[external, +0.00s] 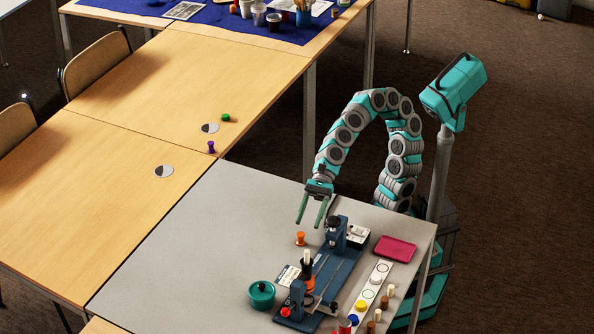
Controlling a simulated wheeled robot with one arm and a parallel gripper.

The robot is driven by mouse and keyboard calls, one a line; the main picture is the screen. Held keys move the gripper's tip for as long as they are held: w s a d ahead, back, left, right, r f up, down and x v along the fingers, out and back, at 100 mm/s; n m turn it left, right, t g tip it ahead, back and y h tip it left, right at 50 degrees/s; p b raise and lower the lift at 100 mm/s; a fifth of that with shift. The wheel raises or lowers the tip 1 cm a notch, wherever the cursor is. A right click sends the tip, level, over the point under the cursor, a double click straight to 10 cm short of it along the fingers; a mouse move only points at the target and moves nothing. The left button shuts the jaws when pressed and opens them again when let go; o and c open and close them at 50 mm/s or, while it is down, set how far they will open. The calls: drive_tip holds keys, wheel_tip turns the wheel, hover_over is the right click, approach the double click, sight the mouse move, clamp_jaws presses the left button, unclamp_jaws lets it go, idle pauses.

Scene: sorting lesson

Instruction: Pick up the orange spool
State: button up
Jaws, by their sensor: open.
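A small orange spool (300,239) stands upright on the grey table (190,240), just left of a dark blue bench device. My gripper (310,210) hangs above and slightly behind the spool in the external view. Its two green fingers are apart and point down, with nothing between them. The spool is below the fingertips and looks clear of them. How high the fingertips are above the table is hard to tell from this view.
The blue device (335,265) holds a dark and orange piece (307,275). The grey table's left part is clear.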

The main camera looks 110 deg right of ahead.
sight(301, 243)
drive_tip(key=x, duration=0.7)
drive_tip(key=shift+w+d+f+b, duration=0.1)
drive_tip(key=shift+w+f+b, duration=0.1)
drive_tip(key=shift+f+b, duration=0.1)
clamp_jaws()
idle(0.4)
